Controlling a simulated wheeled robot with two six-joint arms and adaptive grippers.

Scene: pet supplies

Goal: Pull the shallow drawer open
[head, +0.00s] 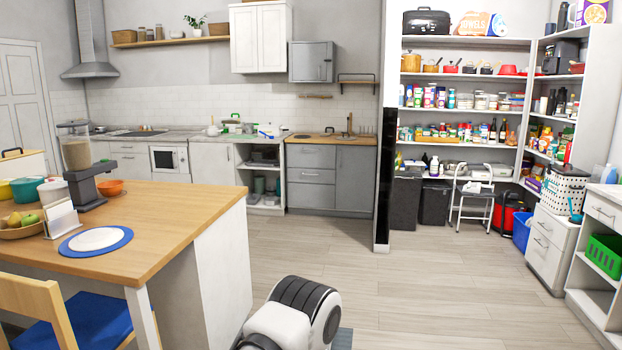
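Several drawers show, all shut, and I cannot tell which one is the shallow drawer. A grey cabinet by the back wall has a top drawer (311,155) above deeper drawer fronts. At the right, a low white unit has a top drawer (549,228) with a bar handle. Nearer, a white counter has a thin drawer (602,212) under its top, with a bar handle. A white and black part of my own arm shows at the bottom centre. Neither of my grippers is in view.
The wooden floor (430,290) is clear from the middle to the right-hand units. A wooden-topped island (170,210) and a chair (40,310) stand at the left. A step stool (474,205), a blue bin (521,232) and a green basket (604,262) are at the right.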

